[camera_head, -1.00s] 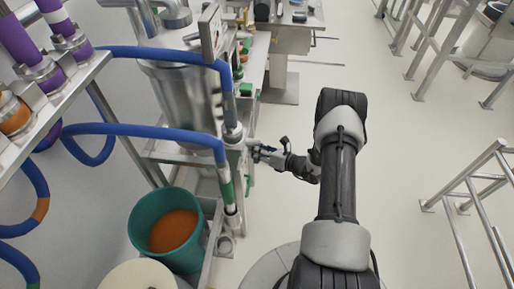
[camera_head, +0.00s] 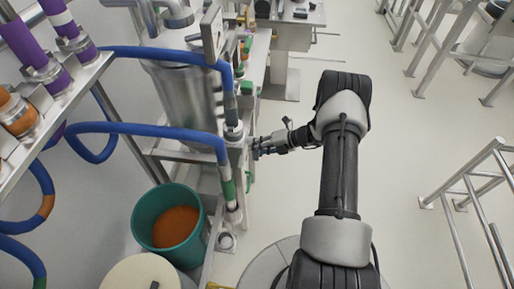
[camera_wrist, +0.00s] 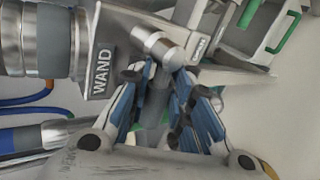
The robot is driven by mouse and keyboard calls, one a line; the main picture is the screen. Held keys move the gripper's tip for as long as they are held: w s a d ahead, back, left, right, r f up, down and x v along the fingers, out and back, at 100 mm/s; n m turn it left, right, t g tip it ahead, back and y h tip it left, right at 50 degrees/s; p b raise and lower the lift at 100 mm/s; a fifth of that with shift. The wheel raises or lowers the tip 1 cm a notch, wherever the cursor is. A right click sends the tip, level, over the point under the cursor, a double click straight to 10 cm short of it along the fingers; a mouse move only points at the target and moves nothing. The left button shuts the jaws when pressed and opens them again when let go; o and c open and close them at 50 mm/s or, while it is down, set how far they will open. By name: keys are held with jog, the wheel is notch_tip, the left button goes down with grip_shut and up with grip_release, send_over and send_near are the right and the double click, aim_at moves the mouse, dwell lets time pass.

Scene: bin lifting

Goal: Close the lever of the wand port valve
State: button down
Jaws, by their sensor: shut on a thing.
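The WAND label plate (camera_wrist: 103,70) is on a steel housing in the wrist view, beside a large round pipe fitting (camera_wrist: 38,40). The lever (camera_wrist: 158,46) of the wand port valve has a rounded metal end in front of this housing. My gripper (camera_wrist: 165,88) has its blue-padded fingers around the lever's stem, just below that end, and is shut on it. The fingers partly hide the stem. In the head view my gripper (camera_head: 262,148) is beside the fittings at the right of the steel vessel (camera_head: 186,95). The lever is too small to make out there.
Blue hoses (camera_head: 150,131) run across the left to the fittings. A green bin (camera_head: 145,217) with orange contents stands below them. A steel rack (camera_head: 75,85) is at far left. Steel railings (camera_head: 470,190) stand at the right. The floor (camera_head: 415,140) between is clear.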

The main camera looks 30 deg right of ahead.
jog(key=shift+r+m+g, duration=0.15)
jog(key=shift+m+g, duration=0.25)
jog(key=shift+y, duration=0.3)
jog(key=c, duration=1.4)
grip_release()
jog(key=shift+c, duration=0.2)
jog(key=shift+r, duration=0.1)
jog(key=shift+d, duration=0.1)
jog(key=v, duration=1.2)
